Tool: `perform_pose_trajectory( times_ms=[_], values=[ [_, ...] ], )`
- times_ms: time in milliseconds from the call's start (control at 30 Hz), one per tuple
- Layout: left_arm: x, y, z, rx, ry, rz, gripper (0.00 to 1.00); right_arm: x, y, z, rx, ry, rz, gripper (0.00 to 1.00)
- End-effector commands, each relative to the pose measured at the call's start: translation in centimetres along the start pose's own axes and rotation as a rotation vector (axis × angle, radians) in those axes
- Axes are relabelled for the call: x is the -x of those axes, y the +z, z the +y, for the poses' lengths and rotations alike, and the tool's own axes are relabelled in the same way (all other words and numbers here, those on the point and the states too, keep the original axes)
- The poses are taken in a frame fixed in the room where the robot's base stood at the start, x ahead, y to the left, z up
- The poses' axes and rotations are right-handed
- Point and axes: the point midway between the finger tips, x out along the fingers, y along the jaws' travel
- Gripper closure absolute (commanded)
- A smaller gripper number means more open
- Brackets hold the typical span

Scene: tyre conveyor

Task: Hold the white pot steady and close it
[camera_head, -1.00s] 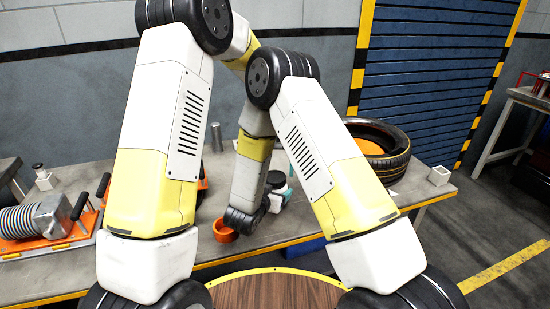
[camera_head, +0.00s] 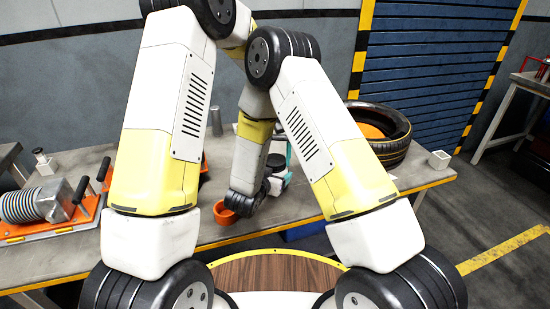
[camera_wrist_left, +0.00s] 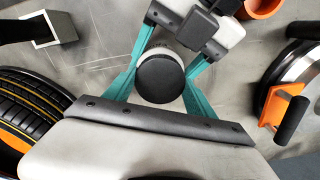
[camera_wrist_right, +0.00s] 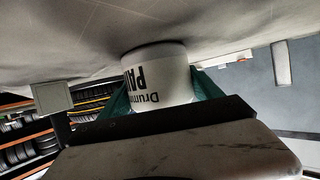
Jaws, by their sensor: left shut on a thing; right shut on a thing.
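The white pot (camera_wrist_right: 155,75) has dark lettering and stands on the grey table, seen from the side in the right wrist view. Its round black lid (camera_wrist_left: 160,80) is seen from above in the left wrist view, on top of the pot. My left gripper (camera_wrist_left: 162,72) has teal fingers on both sides of the lid and is shut on it. My right gripper (camera_wrist_right: 160,92) has teal fingers on both sides of the pot body and is shut on it. In the head view my arms partly hide the pot; my left gripper (camera_head: 288,156) shows there as a teal sliver.
An orange bowl (camera_head: 226,212) stands close left of the pot. A tyre (camera_head: 394,135) and a small white square holder (camera_head: 439,160) are at the right. An orange-based device with discs (camera_head: 45,222) is at the left.

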Motion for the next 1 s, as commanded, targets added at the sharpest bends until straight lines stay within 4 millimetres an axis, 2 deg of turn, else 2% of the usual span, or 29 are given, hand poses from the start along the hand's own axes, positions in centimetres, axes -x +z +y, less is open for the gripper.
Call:
perform_pose_trajectory(
  times_ms=[100,133,233,533,667,1000],
  values=[
    [0.0,0.0,0.0,0.0,0.0,0.0,0.85,0.0,-0.1,0.0,-0.001,0.0,0.002,1.0],
    [0.0,0.0,0.0,0.0,0.0,0.0,0.3,0.0,-0.1,0.0,-0.001,0.0,0.002,1.0],
    [0.0,0.0,0.0,0.001,0.0,0.001,0.11,0.0,-0.1,0.0,-0.001,0.0,0.002,1.0],
    [0.1,0.0,0.0,0.001,0.0,0.001,0.11,0.0,-0.1,0.0,-0.001,0.0,0.002,1.0],
    [1.0,-0.1,0.0,0.001,0.001,0.002,0.11,0.0,-0.1,0.0,-0.001,0.0,0.002,1.0],
    [7.8,-0.1,0.0,0.0,0.001,0.005,0.11,0.0,-0.1,0.0,0.0,0.0,0.001,1.0]
  ],
)
